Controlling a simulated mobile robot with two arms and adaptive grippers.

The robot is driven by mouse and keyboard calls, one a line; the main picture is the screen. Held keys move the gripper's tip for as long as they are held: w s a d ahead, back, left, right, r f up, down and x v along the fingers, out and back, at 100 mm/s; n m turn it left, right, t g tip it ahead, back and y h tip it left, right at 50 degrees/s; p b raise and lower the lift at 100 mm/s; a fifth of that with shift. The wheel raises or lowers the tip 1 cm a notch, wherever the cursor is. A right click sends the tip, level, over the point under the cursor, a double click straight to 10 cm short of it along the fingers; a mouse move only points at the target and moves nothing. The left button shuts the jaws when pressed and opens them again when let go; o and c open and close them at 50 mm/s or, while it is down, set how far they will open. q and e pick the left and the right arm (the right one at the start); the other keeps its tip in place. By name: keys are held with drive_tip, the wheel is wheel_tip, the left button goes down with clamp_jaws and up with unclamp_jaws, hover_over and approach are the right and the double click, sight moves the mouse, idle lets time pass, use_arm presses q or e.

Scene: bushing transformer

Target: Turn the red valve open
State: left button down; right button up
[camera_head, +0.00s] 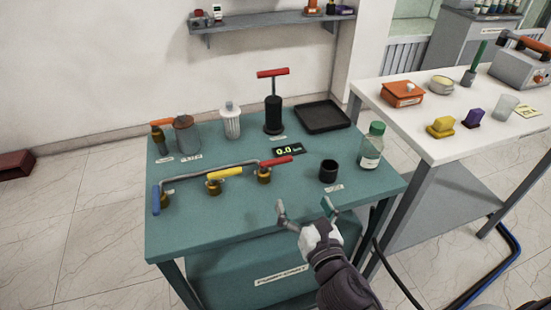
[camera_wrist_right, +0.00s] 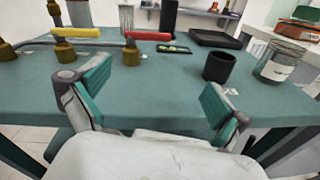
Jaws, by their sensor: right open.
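The red valve handle (camera_head: 276,161) sits on a brass body (camera_head: 264,175) at the right end of a grey pipe on the teal table (camera_head: 225,225). In the right wrist view the red handle (camera_wrist_right: 149,35) shows at the upper left, above its brass body (camera_wrist_right: 132,56). A yellow valve (camera_head: 224,172) and a blue valve (camera_head: 155,198) stand on the same pipe to its left. My right gripper (camera_head: 305,208) is open and empty at the table's front edge, apart from the valve. Its fingers also show in the wrist view (camera_wrist_right: 155,95). My left gripper is not in view.
A display (camera_head: 286,150) reading 0.0 lies behind the red valve. A black cup (camera_head: 328,171) and a green-capped bottle (camera_head: 371,147) stand to the right. A red-handled pump (camera_head: 273,112) and a black tray (camera_head: 322,116) are at the back. A white table (camera_head: 420,120) adjoins on the right.

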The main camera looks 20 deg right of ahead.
sight(277, 162)
drive_tip(key=n, duration=0.1)
drive_tip(key=a+n, duration=0.1)
drive_tip(key=r+y, duration=0.1)
drive_tip(key=shift+w+a+n+t, duration=0.2)
drive_tip(key=shift+w+n+t, duration=0.05)
drive_tip(key=shift+n+t, duration=0.15)
drive_tip(key=shift+w, duration=0.25)
drive_tip(key=w, duration=0.4)
drive_tip(key=w+p, duration=0.1)
drive_tip(key=w, duration=0.8)
drive_tip(key=shift+w+a, duration=0.1)
drive_tip(key=shift+a, duration=0.15)
drive_tip(key=c, duration=1.4)
drive_tip(key=shift+c, duration=0.2)
